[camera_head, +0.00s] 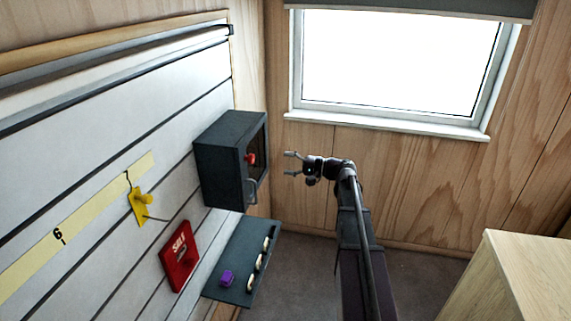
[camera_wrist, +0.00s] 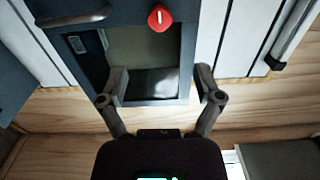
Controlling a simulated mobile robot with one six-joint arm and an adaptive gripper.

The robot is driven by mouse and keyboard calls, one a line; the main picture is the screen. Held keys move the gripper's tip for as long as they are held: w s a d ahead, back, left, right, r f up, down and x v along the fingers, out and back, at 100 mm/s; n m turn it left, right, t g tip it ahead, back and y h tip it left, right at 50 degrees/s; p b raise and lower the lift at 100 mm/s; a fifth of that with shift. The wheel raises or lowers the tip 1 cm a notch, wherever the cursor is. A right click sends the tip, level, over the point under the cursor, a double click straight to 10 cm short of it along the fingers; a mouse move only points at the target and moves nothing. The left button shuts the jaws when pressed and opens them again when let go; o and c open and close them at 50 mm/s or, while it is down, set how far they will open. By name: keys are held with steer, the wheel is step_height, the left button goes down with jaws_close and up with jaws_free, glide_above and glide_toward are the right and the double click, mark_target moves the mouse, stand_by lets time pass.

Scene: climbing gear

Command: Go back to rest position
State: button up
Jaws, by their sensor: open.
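My gripper (camera_head: 288,164) is raised in front of the wooden wall, to the right of a dark wall box, with a visible gap between them. Its two fingers are spread apart and hold nothing. In the wrist view the open fingers (camera_wrist: 161,84) frame the lower part of the dark box (camera_wrist: 60,45), with its windowed front and red knob (camera_wrist: 161,18). The box also shows in the head view (camera_head: 222,160), with its red knob and a grey handle (camera_head: 252,190) on the side facing my gripper.
A window (camera_head: 400,60) is behind. A wooden cabinet (camera_head: 500,285) stands at right.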

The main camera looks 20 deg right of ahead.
stand_by(0.3)
steer(key=s+a+f+n+g+h, duration=0.4)
steer(key=s+a+f+g+h, duration=0.25)
steer(key=s+a+f, duration=0.6)
steer(key=s+f+n+g+h, duration=0.1)
steer(key=s+f+h, duration=0.2)
steer(key=s+h, duration=0.1)
steer(key=s+a+f+n+g+h, duration=0.1)
steer(key=s+f+n+g+h, duration=0.1)
steer(key=s, duration=0.5)
steer(key=shift+a+f+h, duration=0.25)
steer(key=shift+f+h, duration=0.3)
steer(key=shift+h, duration=0.7)
steer(key=shift+g, duration=0.25)
